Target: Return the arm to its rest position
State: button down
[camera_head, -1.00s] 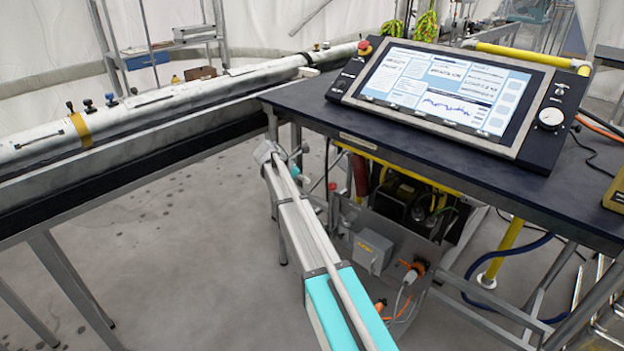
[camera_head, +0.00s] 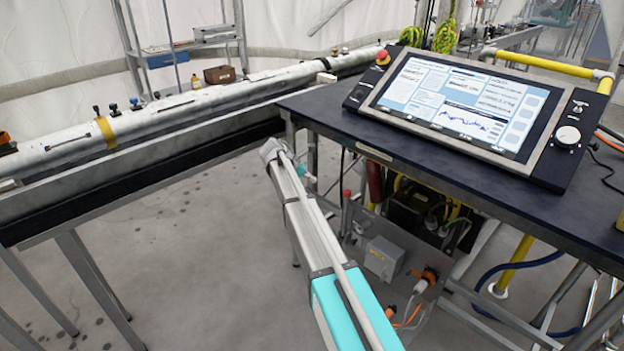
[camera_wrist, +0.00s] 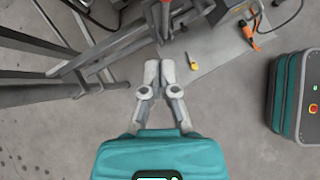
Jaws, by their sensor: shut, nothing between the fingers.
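My arm reaches up from the bottom middle of the head view, below and left of the control desk. My gripper shows in the wrist view (camera_wrist: 160,72) with its two grey fingertips together and nothing between them. It hangs above the grey floor (camera_wrist: 120,120). In the head view the gripper's fingers are hidden behind my own arm links.
A dark desk (camera_head: 330,115) with a tilted touchscreen panel (camera_head: 455,105) stands at the right. A long white tube (camera_head: 195,102) on a metal frame runs along the left. Pumps and cables sit under the desk. The floor (camera_head: 190,240) between the frames is clear.

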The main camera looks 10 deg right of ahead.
jog(key=s+a+f+m+y, duration=0.25)
jog(key=s+m, duration=0.35)
jog(key=s, duration=0.7)
jog(key=s+a+f+m+y, duration=0.1)
jog(key=s+m+y, duration=0.35)
jog(key=s, duration=0.75)
jog(key=s+a+f+m+y, duration=0.1)
jog(key=s+f+m+y, duration=0.1)
jog(key=s+m, duration=0.85)
notch_tip(320, 180, up, 22)
jog(key=s+n+p, duration=0.2)
jog(key=p, duration=1.9)
jog(key=shift+s+a+f+g+p, duration=0.15)
jog(key=shift+s+f+g+p, duration=0.05)
jog(key=shift+s+g+p, duration=0.1)
